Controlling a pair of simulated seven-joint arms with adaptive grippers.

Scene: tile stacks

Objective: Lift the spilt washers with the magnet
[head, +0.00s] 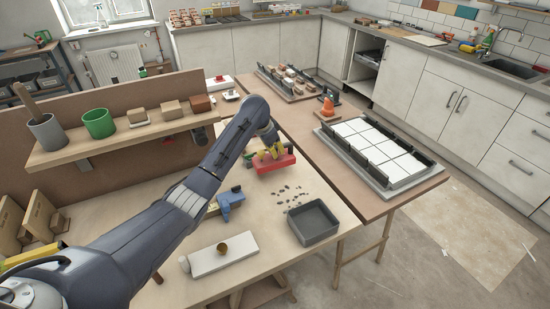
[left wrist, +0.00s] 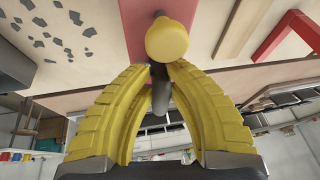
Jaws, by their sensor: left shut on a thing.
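The magnet is a red block (head: 271,163) with a yellow knob, seen in the head view at the far part of the wooden bench. In the left wrist view its red body (left wrist: 135,14) lies behind the yellow knob (left wrist: 167,40). My left gripper (head: 270,151) is shut on the magnet's handle, with its yellow fingers either side. I cannot tell whether the magnet touches the bench. The spilt washers (head: 287,194) are small dark pieces lying on the bench in front of the magnet; they also show in the left wrist view (left wrist: 62,38). My right gripper is not in view.
An empty grey tray (head: 314,226) stands near the bench's right edge, close to the washers. A blue tool (head: 231,204) and a white board (head: 220,257) with a brass knob lie nearby. A shelf (head: 100,145) with cups and blocks is at left. A tile rack (head: 405,180) is at right.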

